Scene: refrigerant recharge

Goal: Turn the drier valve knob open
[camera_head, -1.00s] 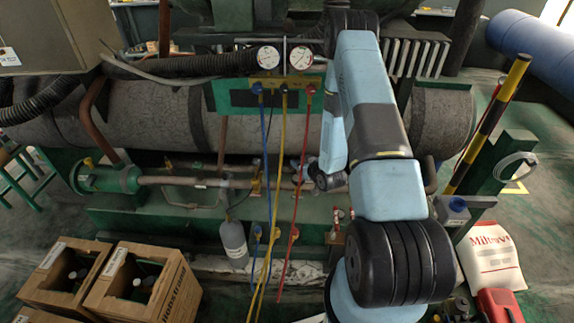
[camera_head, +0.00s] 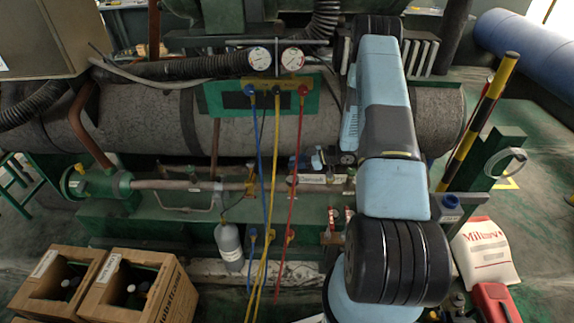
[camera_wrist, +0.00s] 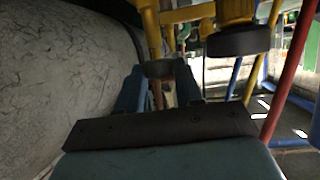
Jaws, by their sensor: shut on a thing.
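In the wrist view, a dark round valve knob (camera_wrist: 160,68) on a yellow-brown stem sits between the blue fingers of my gripper (camera_wrist: 158,82). My gripper is shut on it. In the head view, my gripper (camera_head: 299,161) reaches left from my arm to the pipe line below the grey tank, just above a white-labelled part (camera_head: 320,179). The knob is too small there to make out clearly. A second dark round knob (camera_wrist: 240,41) under a yellow fitting stands to the right in the wrist view, apart from the fingers.
Blue (camera_head: 259,150), yellow (camera_head: 275,140) and red (camera_head: 297,150) hoses hang from the gauges close to my gripper. The grey tank (camera_wrist: 55,75) lies close on the left in the wrist view. A grey bottle (camera_head: 229,245) stands below the pipes.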

